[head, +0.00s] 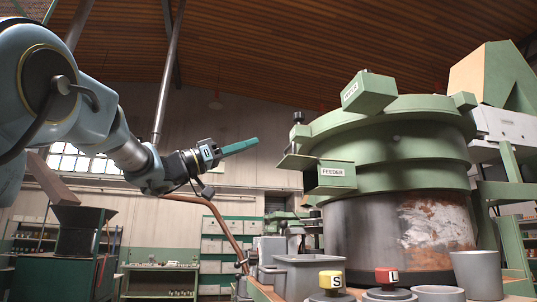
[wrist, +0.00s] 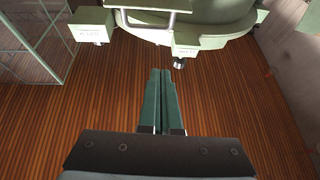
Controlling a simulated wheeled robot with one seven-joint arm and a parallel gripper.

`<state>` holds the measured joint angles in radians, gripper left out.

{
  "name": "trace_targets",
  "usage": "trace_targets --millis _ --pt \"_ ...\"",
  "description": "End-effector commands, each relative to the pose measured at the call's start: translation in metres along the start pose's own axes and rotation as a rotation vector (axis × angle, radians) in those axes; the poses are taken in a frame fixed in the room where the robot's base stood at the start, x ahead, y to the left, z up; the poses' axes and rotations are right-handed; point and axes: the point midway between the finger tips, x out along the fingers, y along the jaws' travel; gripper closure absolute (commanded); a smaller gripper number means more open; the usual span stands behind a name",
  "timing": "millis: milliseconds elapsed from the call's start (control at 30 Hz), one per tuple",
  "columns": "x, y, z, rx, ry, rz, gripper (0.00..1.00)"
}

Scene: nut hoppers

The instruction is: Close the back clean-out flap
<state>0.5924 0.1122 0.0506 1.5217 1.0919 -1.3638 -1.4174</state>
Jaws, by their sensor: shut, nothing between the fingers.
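My gripper (head: 256,142) is raised in the air left of the green bowl feeder (head: 405,135), its teal fingers together and empty, pointing right toward it. A gap shows between the fingertips and the feeder. In the wrist view the shut fingers (wrist: 160,73) point toward a green labelled block (wrist: 187,42) on the feeder's rim, apart from it. Another labelled block (wrist: 90,24) sits left of it. In the head view one block (head: 368,92) stands on top with an unreadable label; the lower block (head: 330,174) reads FEEDER. I cannot tell which part is the back clean-out flap.
Below the bowl is a worn metal drum (head: 395,235). Yellow S (head: 331,281) and red L (head: 387,276) knobs stand in front, beside a grey bin (head: 310,275) and a grey cup (head: 478,274). Shelving (head: 225,245) is behind. The air around my gripper looks clear.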

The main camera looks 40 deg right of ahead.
Motion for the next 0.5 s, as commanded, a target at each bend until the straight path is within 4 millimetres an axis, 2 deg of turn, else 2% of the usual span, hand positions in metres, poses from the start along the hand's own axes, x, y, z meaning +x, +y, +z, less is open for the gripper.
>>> trace_targets --millis 33,100,267,500 --pt "0.005 0.011 0.001 -0.008 -0.009 0.046 1.00" --pt "0.009 0.019 0.000 -0.018 -0.019 0.079 1.00" --pt "0.025 0.022 -0.002 -0.023 -0.021 0.089 1.00" --pt "0.072 0.026 -0.004 -0.022 -0.020 0.088 1.00"
